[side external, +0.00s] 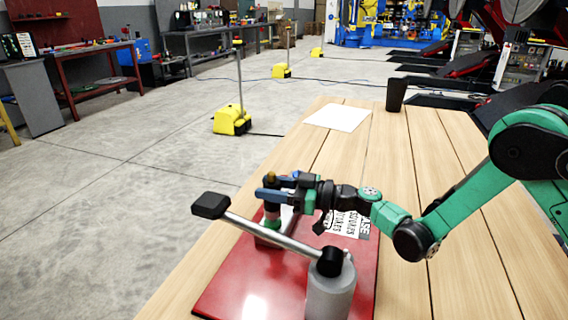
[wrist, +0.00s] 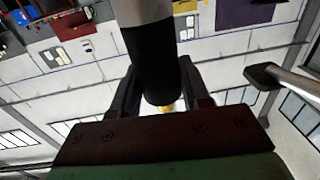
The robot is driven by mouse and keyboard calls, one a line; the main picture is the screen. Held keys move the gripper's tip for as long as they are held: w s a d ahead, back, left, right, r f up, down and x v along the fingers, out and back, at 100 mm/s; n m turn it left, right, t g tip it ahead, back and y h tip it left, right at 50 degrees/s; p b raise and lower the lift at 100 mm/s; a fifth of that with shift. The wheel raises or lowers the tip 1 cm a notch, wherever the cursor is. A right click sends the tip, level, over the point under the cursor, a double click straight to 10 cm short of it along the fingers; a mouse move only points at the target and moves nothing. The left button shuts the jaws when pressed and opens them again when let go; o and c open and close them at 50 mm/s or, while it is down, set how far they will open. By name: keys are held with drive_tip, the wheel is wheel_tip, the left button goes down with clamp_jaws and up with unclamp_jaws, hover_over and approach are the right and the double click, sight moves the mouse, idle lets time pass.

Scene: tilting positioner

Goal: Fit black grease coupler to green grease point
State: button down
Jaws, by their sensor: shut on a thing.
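The black grease coupler (wrist: 152,72) is a dark cylinder between the two fingers in the wrist view, with a yellow end and a pale grey section beyond it. My gripper (side external: 268,193) is shut on it; the wrist view also shows the gripper (wrist: 159,66). In the side view the fingers hide most of the coupler, and a brown and gold end stands above them. The green grease point (side external: 272,223) is directly below the fingers, above the red plate (side external: 225,282). A pinkish part shows between fingers and green; whether coupler and point touch, I cannot tell.
A lever with a black handle (side external: 210,205) slants close in front of the gripper to a grey post (side external: 331,292). A printed label (side external: 345,222) lies on the plate. A white sheet (side external: 338,117) and black cup (side external: 396,95) are farther back; the wooden table between is clear.

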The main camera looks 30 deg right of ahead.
drive_tip(key=shift+f, duration=0.85)
drive_tip(key=shift+c, duration=1.7)
unclamp_jaws()
drive_tip(key=v, duration=0.3)
wheel_tip(320, 180, up, 7)
drive_tip(key=shift+s, duration=0.1)
drive_tip(key=s+d+f+m+g+h, duration=0.2)
drive_tip(key=s+d+m+g+h, duration=0.2)
drive_tip(key=s+d+m+h, duration=0.6)
drive_tip(key=s+d+h, duration=0.2)
drive_tip(key=s+h, duration=0.1)
drive_tip(key=s, duration=0.3)
drive_tip(key=shift+s+d+g+h, duration=0.25)
drive_tip(key=shift+s+g+h, duration=0.05)
drive_tip(key=shift+s+h, duration=0.1)
